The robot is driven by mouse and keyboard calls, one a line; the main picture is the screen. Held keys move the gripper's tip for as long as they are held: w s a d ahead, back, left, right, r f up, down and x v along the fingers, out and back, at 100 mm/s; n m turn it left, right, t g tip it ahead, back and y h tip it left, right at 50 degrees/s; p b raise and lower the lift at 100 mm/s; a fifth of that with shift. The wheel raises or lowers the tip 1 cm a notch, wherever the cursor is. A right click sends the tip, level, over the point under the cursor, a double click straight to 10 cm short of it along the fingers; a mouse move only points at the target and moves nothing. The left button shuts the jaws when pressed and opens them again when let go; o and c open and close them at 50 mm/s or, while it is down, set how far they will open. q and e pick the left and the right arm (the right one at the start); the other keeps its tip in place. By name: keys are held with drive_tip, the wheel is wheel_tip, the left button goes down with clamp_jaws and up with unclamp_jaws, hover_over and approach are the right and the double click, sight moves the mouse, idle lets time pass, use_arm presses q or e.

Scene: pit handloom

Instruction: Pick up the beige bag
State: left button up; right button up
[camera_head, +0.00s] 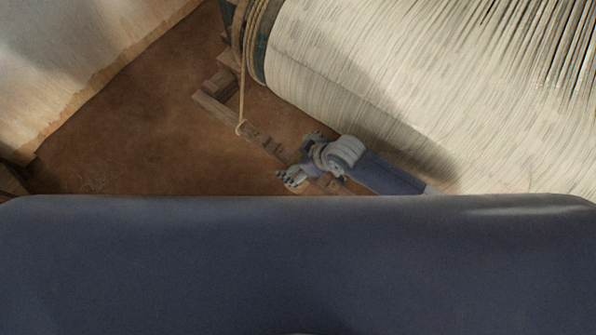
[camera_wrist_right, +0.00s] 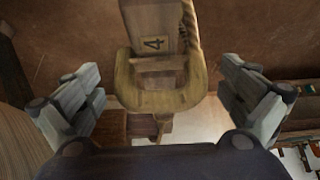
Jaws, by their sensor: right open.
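My right gripper (camera_head: 292,178) is low beside the large cloth roll, over a wooden beam near the floor. In the right wrist view my right gripper (camera_wrist_right: 162,88) is open, with one finger at each side. A tan, curved, loop-like piece (camera_wrist_right: 167,99) shows between the fingers, in front of a plank marked 4 (camera_wrist_right: 152,35). Neither finger visibly grips it. I cannot tell whether this piece is part of the beige bag; no clear bag shape shows in either view. My left gripper is not in view.
The cloth roll with pale threads (camera_head: 350,60) fills the upper right. A rope (camera_head: 244,85) hangs down to the wooden beam (camera_head: 225,112). Bare brown floor (camera_head: 130,140) lies left of the beam. A pale wall (camera_head: 70,60) stands at upper left.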

sight(296, 157)
drive_tip(key=c, duration=2)
drive_tip(key=shift+w+a+r, duration=0.15)
drive_tip(key=shift+r, duration=0.1)
drive_tip(key=shift+r, duration=1.7)
drive_tip(key=shift+s+d, duration=0.2)
drive_tip(key=shift+s, duration=0.45)
drive_tip(key=s+d, duration=0.1)
drive_tip(key=s, duration=0.3)
drive_tip(key=s+d+r, duration=0.1)
drive_tip(key=s+d, duration=0.1)
drive_tip(key=s, duration=0.3)
drive_tip(key=s+d, duration=0.2)
drive_tip(key=s, duration=0.2)
drive_tip(key=shift+s+r+b, duration=0.2)
drive_tip(key=shift+s+b, duration=0.2)
